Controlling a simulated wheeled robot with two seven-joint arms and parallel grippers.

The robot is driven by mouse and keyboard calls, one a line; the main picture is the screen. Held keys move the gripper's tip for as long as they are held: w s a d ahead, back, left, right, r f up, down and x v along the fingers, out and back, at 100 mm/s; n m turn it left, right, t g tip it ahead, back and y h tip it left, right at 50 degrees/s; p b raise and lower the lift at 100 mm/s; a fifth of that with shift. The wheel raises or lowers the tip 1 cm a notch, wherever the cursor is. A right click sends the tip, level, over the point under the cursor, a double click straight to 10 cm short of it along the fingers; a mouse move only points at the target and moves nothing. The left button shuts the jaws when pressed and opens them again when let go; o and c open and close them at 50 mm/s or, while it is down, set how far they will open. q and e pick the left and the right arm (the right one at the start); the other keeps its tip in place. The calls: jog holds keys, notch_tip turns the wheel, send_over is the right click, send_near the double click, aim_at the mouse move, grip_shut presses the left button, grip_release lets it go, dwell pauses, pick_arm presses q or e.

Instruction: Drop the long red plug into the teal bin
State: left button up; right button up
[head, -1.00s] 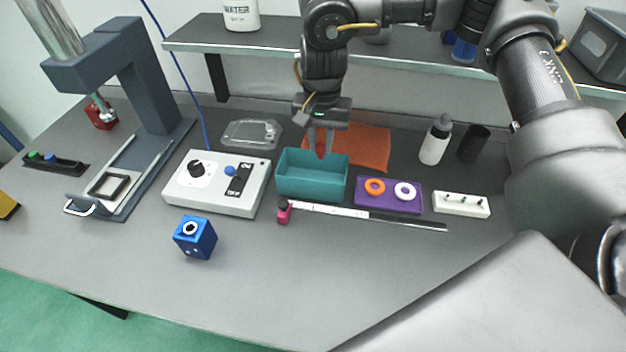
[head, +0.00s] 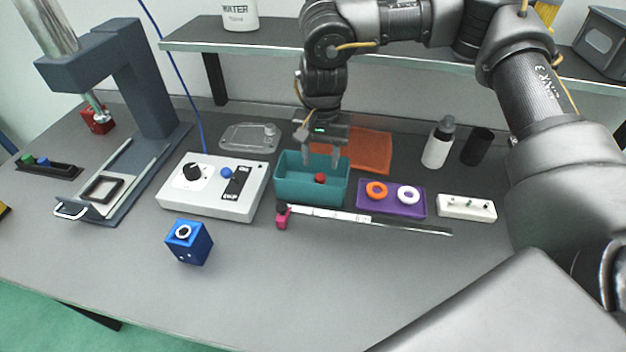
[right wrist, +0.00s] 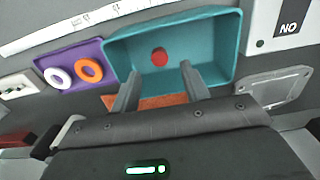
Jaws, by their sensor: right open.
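The red plug (head: 320,178) is inside the teal bin (head: 311,191), near its middle. In the right wrist view the plug shows as a red round end (right wrist: 159,57) within the teal bin (right wrist: 228,38); how far it extends below cannot be told. My right gripper (head: 321,160) is open and empty above the back part of the bin, pointing down. In the right wrist view its two fingers (right wrist: 158,84) are spread apart, with the plug clear of them. My left gripper is not in view.
A purple tray (head: 391,208) with an orange and a white ring sits right of the bin. A grey control box (head: 214,207) stands left. An orange cloth (head: 372,151) lies behind, under a shelf (head: 400,69). A ruler-like strip (head: 350,217) and blue cube (head: 188,243) lie in front.

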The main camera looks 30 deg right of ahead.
notch_tip(320, 180, up, 11)
dwell(0.5)
jog(key=shift+f, duration=0.2)
dwell(0.4)
